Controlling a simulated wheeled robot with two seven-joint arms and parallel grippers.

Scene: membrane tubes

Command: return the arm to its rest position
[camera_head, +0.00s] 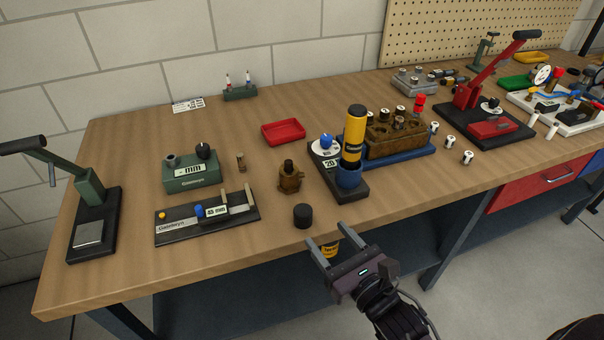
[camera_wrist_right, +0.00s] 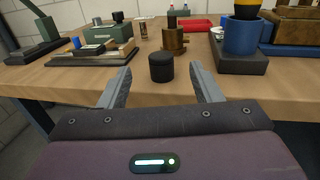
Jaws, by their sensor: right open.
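My right gripper (camera_head: 338,250) is in front of the workbench's front edge, low in the head view. Its two fingers are apart with nothing between them. In the right wrist view, the open fingers (camera_wrist_right: 163,85) stand on either side of a black cylinder (camera_wrist_right: 161,67), which is beyond them on the bench. The black cylinder also shows in the head view (camera_head: 303,215), upright near the front edge. My left gripper does not show in either view.
The wooden bench (camera_head: 130,275) carries a brown fitting (camera_head: 290,178), a yellow tube in a blue holder (camera_head: 354,140), a green mm block (camera_head: 190,178), a red tray (camera_head: 283,132) and a red lever press (camera_head: 490,90). A green lever press (camera_head: 95,205) stands at left.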

